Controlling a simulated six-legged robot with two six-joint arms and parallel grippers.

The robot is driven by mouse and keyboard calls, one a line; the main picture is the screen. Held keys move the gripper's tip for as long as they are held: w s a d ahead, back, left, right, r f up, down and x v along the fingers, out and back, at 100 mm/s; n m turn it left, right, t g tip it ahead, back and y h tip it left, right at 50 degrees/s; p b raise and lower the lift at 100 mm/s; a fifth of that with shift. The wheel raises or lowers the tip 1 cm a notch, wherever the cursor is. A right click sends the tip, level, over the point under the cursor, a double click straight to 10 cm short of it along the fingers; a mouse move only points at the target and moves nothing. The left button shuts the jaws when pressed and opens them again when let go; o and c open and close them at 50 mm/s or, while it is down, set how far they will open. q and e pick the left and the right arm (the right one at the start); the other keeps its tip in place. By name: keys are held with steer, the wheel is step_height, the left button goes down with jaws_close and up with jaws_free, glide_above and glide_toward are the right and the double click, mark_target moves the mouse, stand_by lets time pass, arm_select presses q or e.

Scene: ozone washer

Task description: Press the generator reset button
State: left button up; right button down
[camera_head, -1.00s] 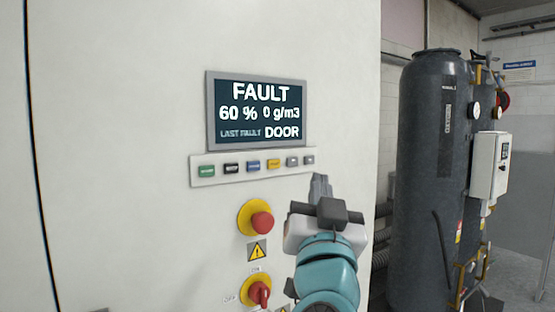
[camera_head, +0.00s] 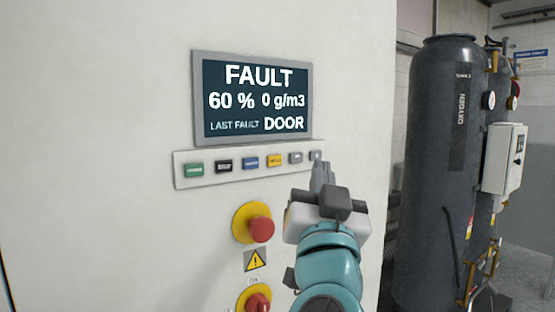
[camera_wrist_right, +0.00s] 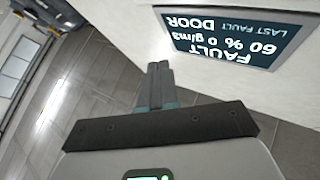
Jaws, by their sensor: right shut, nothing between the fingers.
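A row of small buttons sits on a pale strip (camera_head: 180,172) below the cabinet's display (camera_head: 253,98). From left they are green (camera_head: 194,169), black (camera_head: 224,166), blue (camera_head: 250,163), yellow (camera_head: 275,160) and two grey ones (camera_head: 296,158) (camera_head: 316,155). Their labels are too small to read surely, so I cannot tell which is reset. The display reads FAULT, 60 %, 0 g/m3, LAST FAULT DOOR. My right gripper (camera_head: 322,170) is shut and empty, its tip just below the rightmost grey button; contact cannot be told. The right wrist view shows the fingers (camera_wrist_right: 159,75) together and the display inverted. My left gripper is out of view.
Below the strip are a red emergency stop (camera_head: 261,229) on a yellow base, a warning triangle (camera_head: 255,260) and a red rotary switch (camera_head: 257,302). A dark oxygen tank (camera_head: 440,190) with a white box (camera_head: 504,158) stands to the right of the cabinet.

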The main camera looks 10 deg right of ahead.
mark_target(275, 160)
steer(key=w+a+p, duration=0.1)
steer(key=w, duration=0.1)
steer(key=w+a+p, duration=0.1)
steer(key=w, duration=0.2)
steer(key=w+a+p, duration=0.1)
steer(key=w, duration=0.2)
steer(key=shift+w, duration=0.15)
steer(key=shift+w+f, duration=0.1)
stand_by(0.4)
stand_by(0.5)
steer(key=shift+w+a, duration=0.1)
stand_by(0.9)
